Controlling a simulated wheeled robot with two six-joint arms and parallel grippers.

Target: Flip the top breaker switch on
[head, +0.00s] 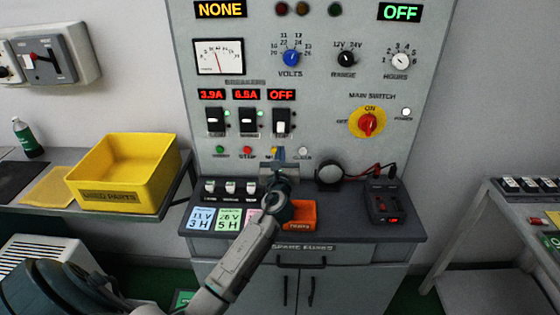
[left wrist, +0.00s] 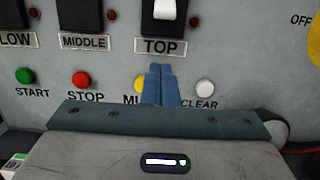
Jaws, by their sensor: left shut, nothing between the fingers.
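The top breaker (head: 281,121) is the rightmost of three black switches on the grey panel. Its white lever sits low, and the red display (head: 281,95) above it reads OFF. In the left wrist view the lower part of the top breaker (left wrist: 166,12) shows above its TOP label (left wrist: 159,46); its upper part is cut off. My left gripper (head: 279,154) is below the breaker, with its blue fingers (left wrist: 160,72) shut and empty. The fingertips are just under the label, apart from the lever. They partly cover the yellow button. My right gripper is not in view.
The low breaker (head: 215,121) and middle breaker (head: 248,121) are to the left, with displays reading 3.9A and 6.8A. A row of buttons, including a red one (left wrist: 81,80), lies near the fingers. The main switch (head: 367,122) is to the right.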

